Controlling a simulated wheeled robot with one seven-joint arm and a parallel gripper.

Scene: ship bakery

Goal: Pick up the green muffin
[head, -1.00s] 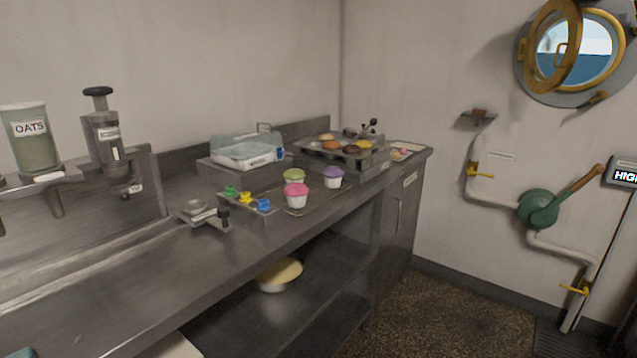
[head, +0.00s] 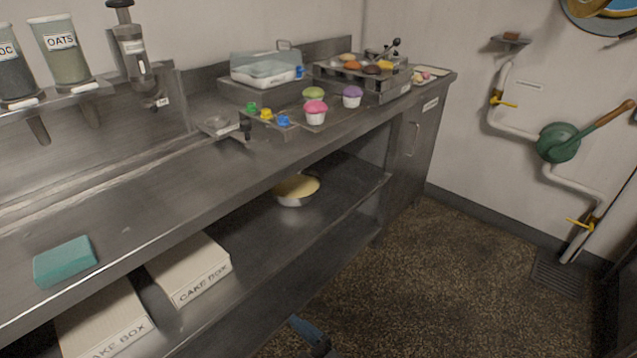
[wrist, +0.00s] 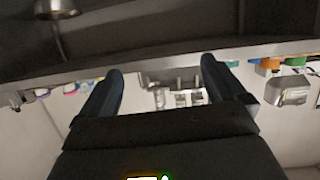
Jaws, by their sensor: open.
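The green muffin (head: 313,93) stands on the counter in the head view, behind the pink muffin (head: 316,111) and left of the purple muffin (head: 352,96). Its lower part is hidden by the pink one. My gripper (wrist: 160,78) shows in the wrist view with its two dark fingers spread apart and nothing between them. It is away from the muffins. The wrist view looks upside down. The head view shows a small blue part (head: 312,335) at the bottom edge; I cannot tell what it is.
The steel counter (head: 190,190) runs along the wall, with a teal sponge (head: 65,262) at its near end. Coloured knobs (head: 268,115) sit left of the muffins. A lidded tray (head: 262,72) and a raised pastry tray (head: 365,78) stand behind. Speckled floor (head: 400,290) at right is clear.

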